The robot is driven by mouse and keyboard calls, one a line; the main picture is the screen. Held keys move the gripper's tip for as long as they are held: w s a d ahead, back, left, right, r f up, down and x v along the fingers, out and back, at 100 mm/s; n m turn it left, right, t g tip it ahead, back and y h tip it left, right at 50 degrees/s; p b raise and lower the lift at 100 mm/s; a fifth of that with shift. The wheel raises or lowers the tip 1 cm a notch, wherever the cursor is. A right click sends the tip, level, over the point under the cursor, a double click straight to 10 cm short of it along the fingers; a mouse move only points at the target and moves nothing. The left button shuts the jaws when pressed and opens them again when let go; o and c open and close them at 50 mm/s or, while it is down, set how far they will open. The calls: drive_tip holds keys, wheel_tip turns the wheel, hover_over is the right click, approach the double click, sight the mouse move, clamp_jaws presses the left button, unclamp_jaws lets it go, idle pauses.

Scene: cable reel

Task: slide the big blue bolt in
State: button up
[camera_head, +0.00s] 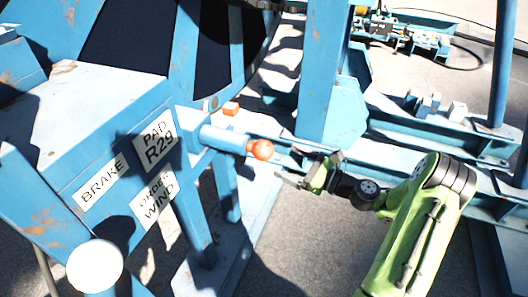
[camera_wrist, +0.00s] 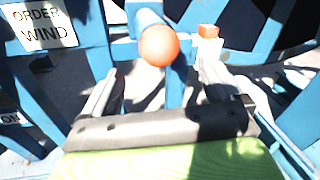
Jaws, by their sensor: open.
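The big blue bolt (camera_head: 222,139) is a thick blue cylinder that sticks out to the right from the blue frame beside the sign plates. An orange ball knob (camera_head: 262,149) caps its end. In the wrist view the orange knob (camera_wrist: 158,46) is ahead of the fingers, above the middle, with part of the blue bolt (camera_wrist: 146,18) behind it. My gripper (camera_head: 290,180) is to the right of and a little below the knob, apart from it. In the wrist view my gripper (camera_wrist: 163,85) has its two fingers spread wide with nothing between them.
A smaller orange block (camera_head: 231,108) sits behind the bolt; it also shows in the wrist view (camera_wrist: 208,31). White plates (camera_head: 159,138) with lettering are on the blue housing at left. Blue beams (camera_head: 400,150) run behind my arm. Shaded floor lies below the gripper.

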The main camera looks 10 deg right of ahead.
sight(264, 151)
drive_tip(key=b+x, duration=0.1)
drive_tip(key=x, duration=0.8)
drive_tip(key=shift+w+a, duration=0.1)
drive_tip(key=shift+c, duration=0.3)
drive_tip(key=c, duration=1.4)
drive_tip(key=p+x, duration=0.1)
drive_tip(key=x, duration=0.2)
drive_tip(key=s+a+p+x, duration=0.1)
drive_tip(key=x, duration=0.3)
drive_tip(key=p+x, duration=0.2)
drive_tip(key=x, duration=0.1)
drive_tip(key=shift+s+a+r, duration=0.1)
drive_tip(key=shift+a, duration=0.35)
